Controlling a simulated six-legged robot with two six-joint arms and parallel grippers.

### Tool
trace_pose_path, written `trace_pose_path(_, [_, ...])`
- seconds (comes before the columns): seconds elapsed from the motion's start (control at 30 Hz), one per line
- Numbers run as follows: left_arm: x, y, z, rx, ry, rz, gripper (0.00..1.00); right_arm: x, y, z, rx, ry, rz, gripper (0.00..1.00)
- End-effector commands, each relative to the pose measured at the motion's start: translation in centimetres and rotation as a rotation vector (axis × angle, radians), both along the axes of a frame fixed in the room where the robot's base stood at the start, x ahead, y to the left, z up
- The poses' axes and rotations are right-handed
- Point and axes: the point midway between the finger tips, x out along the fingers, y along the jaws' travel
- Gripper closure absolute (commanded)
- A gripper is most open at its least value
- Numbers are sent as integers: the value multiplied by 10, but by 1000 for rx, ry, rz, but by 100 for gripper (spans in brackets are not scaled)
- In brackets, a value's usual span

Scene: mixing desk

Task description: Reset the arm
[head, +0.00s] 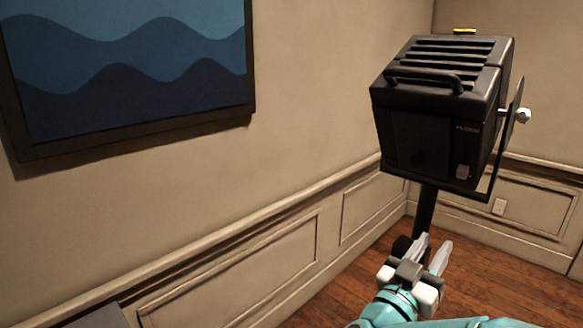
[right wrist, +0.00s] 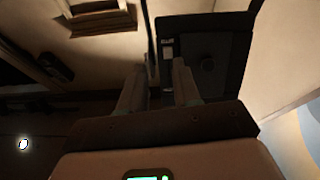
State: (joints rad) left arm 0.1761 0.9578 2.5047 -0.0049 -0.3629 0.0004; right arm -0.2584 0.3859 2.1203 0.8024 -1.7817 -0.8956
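My right gripper (head: 432,254) is in the lower right of the head view, on a teal arm that comes in from the bottom edge. Its two pale fingers point up and stand apart with nothing between them. In the right wrist view the gripper (right wrist: 160,88) also shows two separated fingers, with a gap between them. A black studio lamp (head: 430,140) on a stand rises beyond the gripper. I cannot tell whether the gripper touches the stand. My left gripper is not in view.
The lamp's dark pole (head: 425,208) stands behind the fingers. A panelled beige wall (head: 320,90) carries a framed blue wave picture (head: 130,70). A grey surface corner (head: 98,316) shows at lower left. Wooden floor (head: 480,262) lies open around the stand.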

Motion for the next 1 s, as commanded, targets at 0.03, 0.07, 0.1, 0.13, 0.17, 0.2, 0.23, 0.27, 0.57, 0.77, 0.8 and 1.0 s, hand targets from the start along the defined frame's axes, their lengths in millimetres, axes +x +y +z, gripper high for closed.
trace_pose_path(0.03, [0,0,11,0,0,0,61,7,-11,-27,-22,91,-23,68])
trace_pose_path(0.07, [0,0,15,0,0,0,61,12,-16,-48,-39,150,-19,68])
trace_pose_path(0.1, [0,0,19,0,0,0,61,19,-19,-79,-50,238,11,68])
trace_pose_path(0.13, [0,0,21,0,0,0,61,24,-20,-104,-44,303,50,68])
trace_pose_path(0.17, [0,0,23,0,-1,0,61,28,-19,-130,-29,365,96,68])
trace_pose_path(0.2, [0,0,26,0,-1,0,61,30,-15,-164,1,445,161,68])
trace_pose_path(0.23, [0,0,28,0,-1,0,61,30,-12,-190,33,503,210,68])
trace_pose_path(0.27, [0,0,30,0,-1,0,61,29,-7,-215,71,558,263,68])
trace_pose_path(0.57, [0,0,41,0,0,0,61,-80,86,-416,661,1105,698,68])
trace_pose_path(0.77, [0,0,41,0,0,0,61,-184,152,-454,1065,1431,825,68])
trace_pose_path(0.8, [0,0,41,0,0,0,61,-200,159,-454,1127,1481,822,68])
trace_pose_path(1.0, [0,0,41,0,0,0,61,-227,168,-454,1295,1557,745,68])
